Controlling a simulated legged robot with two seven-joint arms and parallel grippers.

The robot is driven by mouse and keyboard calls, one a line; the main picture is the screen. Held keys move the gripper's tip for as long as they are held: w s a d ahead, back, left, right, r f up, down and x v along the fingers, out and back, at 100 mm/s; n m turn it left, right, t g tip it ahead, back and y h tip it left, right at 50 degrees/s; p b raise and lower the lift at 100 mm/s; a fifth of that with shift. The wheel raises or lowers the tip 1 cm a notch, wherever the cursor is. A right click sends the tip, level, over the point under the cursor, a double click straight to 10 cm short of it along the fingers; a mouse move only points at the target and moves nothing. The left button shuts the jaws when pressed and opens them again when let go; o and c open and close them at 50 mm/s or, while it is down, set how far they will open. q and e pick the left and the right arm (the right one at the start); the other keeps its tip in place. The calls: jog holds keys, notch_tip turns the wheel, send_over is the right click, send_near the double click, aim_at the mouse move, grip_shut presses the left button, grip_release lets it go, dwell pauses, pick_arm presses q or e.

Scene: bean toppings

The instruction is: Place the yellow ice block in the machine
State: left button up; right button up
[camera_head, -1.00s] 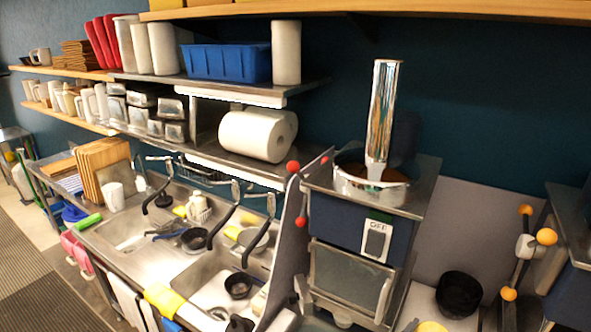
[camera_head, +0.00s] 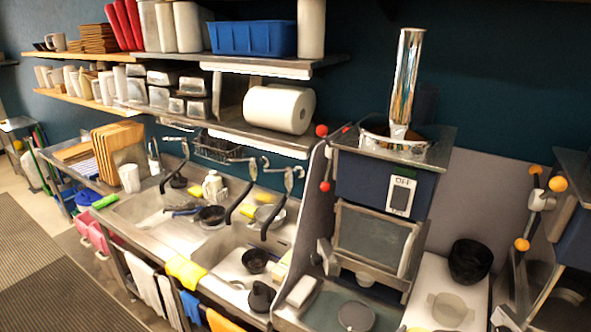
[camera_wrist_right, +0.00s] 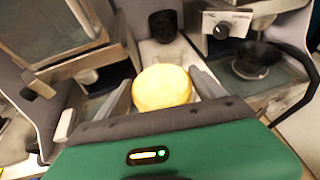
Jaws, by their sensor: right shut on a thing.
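The yellow ice block (camera_wrist_right: 162,88) is a round, pale yellow piece in the right wrist view. My right gripper (camera_wrist_right: 165,84) is shut on it, with one finger on each side. A small yellow edge shows at the bottom of the head view; I cannot tell if it is this block. A blue machine (camera_head: 385,190) with an OFF switch, a framed clear front panel and a metal cylinder on top stands right of the sinks. Another machine (camera_head: 570,225) with orange knobs is at the far right edge. My left gripper is not in view.
Black bowls (camera_head: 470,262) are stacked on the counter between the two machines, near a pale round dish (camera_head: 449,308). A grey divider (camera_head: 310,200) separates the blue machine from the sinks. A black bowl (camera_wrist_right: 256,60) sits at the right machine in the wrist view.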

jog(key=s+a+f+b, duration=0.2)
jog(key=f+b, duration=0.3)
jog(key=f, duration=0.3)
jog(key=s+a+f+n+t+y+b, duration=0.1)
jog(key=s+a+f+b, duration=0.2)
jog(key=f, duration=0.6)
jog(key=s+a+f+n+b, duration=0.1)
jog(key=s+a+f+b, duration=0.1)
jog(key=a+f+b, duration=0.2)
notch_tip(320, 180, down, 5)
jog(key=b, duration=0.3)
jog(key=shift+s+f+y+b, duration=0.15)
jog(key=shift+s+y+b, duration=0.1)
jog(key=shift+y+b, duration=0.15)
